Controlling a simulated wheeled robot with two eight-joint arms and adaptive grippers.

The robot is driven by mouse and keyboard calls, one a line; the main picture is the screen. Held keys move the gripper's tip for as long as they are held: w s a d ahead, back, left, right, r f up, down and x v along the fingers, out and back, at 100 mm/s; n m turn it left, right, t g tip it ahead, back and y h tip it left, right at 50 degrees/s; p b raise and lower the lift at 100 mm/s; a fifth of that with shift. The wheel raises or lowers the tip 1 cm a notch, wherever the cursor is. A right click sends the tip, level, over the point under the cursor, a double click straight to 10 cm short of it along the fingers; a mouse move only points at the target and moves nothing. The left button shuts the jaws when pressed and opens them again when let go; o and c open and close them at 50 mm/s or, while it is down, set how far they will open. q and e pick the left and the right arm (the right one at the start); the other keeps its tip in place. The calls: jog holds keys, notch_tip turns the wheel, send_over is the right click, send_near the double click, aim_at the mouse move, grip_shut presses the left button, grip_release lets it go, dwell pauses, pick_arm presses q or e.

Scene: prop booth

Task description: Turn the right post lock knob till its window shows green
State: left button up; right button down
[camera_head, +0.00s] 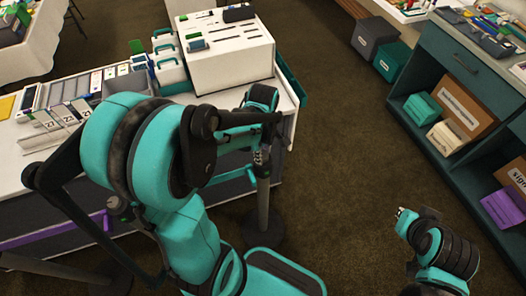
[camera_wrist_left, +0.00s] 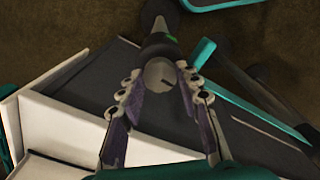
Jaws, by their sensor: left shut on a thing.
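The right post (camera_head: 263,195) stands on a round dark base at the white table's front right corner. In the left wrist view its dark head carries a round grey lock knob (camera_wrist_left: 160,74) with a dark line on its face. A small green patch (camera_wrist_left: 170,39) shows on the dark head just beyond the knob. My left gripper (camera_wrist_left: 163,88) is shut on the knob, one finger on each side. In the head view my left gripper (camera_head: 258,154) is at the post's top, and my arm hides most of the knob. My right gripper (camera_head: 403,213) is low at the right, its fingers unclear.
A white table (camera_head: 283,108) behind my left arm bears a white box (camera_head: 232,62), small cases and cards. A teal shelf unit (camera_head: 440,62) with boxes stands at the right. Bare brown carpet (camera_head: 340,150) lies between them. A purple strip (camera_head: 50,232) crosses the table's front at left.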

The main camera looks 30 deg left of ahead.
pick_arm(q)
jog(key=o, duration=1.2)
jog(key=shift+c, duration=0.2)
notch_tip(320, 180, up, 12)
jog(key=s+d+m+t, duration=0.5)
jog(key=d+m+t, duration=0.1)
jog(key=m, duration=1.2)
jog(key=shift+s+d+f+t, duration=0.15)
jog(key=shift+d+f+t, duration=0.15)
jog(key=shift+t, duration=0.2)
